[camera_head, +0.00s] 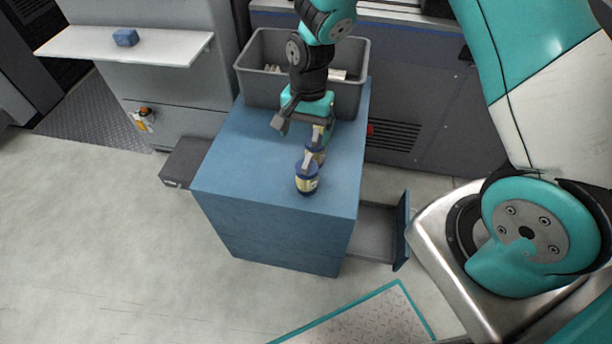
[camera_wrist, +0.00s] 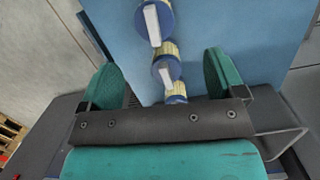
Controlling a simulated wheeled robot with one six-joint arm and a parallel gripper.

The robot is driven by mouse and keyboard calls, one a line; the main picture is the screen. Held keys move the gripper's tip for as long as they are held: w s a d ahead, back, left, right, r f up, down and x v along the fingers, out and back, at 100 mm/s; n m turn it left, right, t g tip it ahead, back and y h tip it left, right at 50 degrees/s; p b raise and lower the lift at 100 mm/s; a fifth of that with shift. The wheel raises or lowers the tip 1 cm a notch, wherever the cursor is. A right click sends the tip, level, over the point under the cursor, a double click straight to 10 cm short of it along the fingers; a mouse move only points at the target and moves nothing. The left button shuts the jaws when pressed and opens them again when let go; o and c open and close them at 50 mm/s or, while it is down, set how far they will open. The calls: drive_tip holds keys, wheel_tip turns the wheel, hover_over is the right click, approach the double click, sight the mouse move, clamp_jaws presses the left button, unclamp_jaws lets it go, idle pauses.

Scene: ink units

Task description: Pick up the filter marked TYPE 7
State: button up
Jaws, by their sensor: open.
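Blue-capped filters with pale bodies and white tabs or labels on top stand in a row on the blue cabinet. In the head view the front filter (camera_head: 307,184) is clearest; another filter (camera_head: 317,153) stands behind it, partly covered. In the wrist view three show: a far filter (camera_wrist: 166,20), a middle filter (camera_wrist: 167,75) and a near filter (camera_wrist: 177,99), mostly hidden by the gripper body. I cannot read TYPE 7 on any. My gripper (camera_head: 303,122) is open and empty above the cabinet. Its teal fingers straddle the row in the wrist view (camera_wrist: 163,75), seemingly without contact.
The blue cabinet top (camera_head: 243,160) is clear left of the filters. A grey bin (camera_head: 258,92) with pale items stands at its back. An open drawer (camera_head: 403,232) juts out at right.

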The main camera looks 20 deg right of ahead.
sight(307, 160)
drive_tip(key=f, duration=0.5)
drive_tip(key=shift+s+a+f, duration=0.1)
drive_tip(key=shift+s+a, duration=0.2)
drive_tip(key=shift+s+f, duration=0.25)
drive_tip(key=shift+f, duration=0.65)
drive_tip(key=shift+s+f, duration=0.2)
drive_tip(key=shift+f, duration=0.65)
drive_tip(key=shift+s+f, duration=0.25)
drive_tip(key=shift+f, duration=0.65)
drive_tip(key=c, duration=1)
drive_tip(key=shift+r, duration=0.15)
